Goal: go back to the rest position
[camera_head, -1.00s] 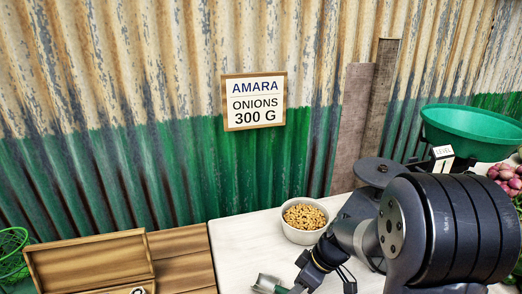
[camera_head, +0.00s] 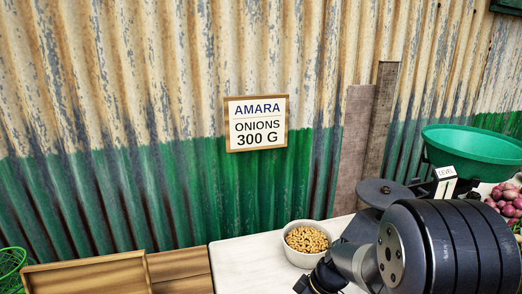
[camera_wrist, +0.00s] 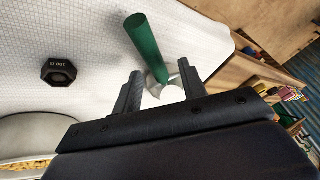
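My gripper (camera_wrist: 159,68) shows in the wrist view with its two fingers well apart. A scoop with a green handle (camera_wrist: 143,38) and a pale metal scoop end (camera_wrist: 164,92) shows beyond and between the fingers, over the white table. I see no finger closed on it. In the head view my arm reaches down at the lower right, and the gripper's fingers are below the picture edge.
A bowl of beans (camera_head: 307,240) stands on the white table (camera_head: 245,262) beside my arm. A dark weight (camera_wrist: 59,71) lies on the table. A green pan (camera_head: 470,146), onions (camera_head: 508,196) and an empty-looking wooden tray (camera_head: 90,275) are nearby. A sign (camera_head: 257,123) hangs on the wall.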

